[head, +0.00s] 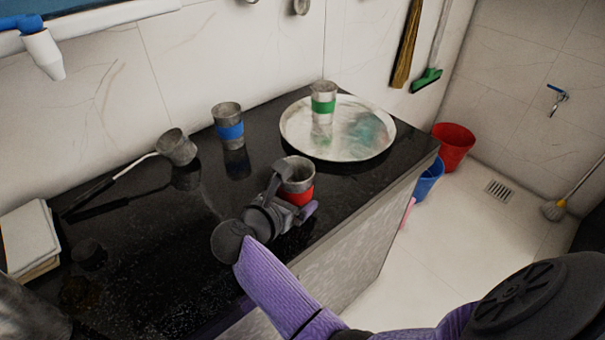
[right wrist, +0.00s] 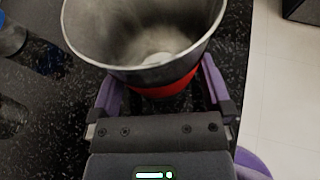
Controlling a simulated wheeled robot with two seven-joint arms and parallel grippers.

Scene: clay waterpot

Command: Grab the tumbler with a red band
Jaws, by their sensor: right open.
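The tumbler with a red band (head: 300,173) is grey metal and stands upright on the black counter, near its front edge. My right gripper (head: 296,190) is at this tumbler, with one finger on each side of it and the jaws open. In the right wrist view the tumbler (right wrist: 145,35) fills the upper middle, its open mouth facing the camera. The right gripper's purple fingers (right wrist: 161,88) flank its red band; whether they touch it is unclear. Part of the tumbler is hidden by the gripper in the head view. My left gripper is not in view.
A blue-banded tumbler (head: 229,127) and a long-handled ladle (head: 177,148) are behind on the left. A green-banded tumbler (head: 323,98) stands on a round metal tray (head: 372,133). Books (head: 30,238) lie far left. Red (head: 454,147) and blue (head: 428,180) buckets stand on the floor right.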

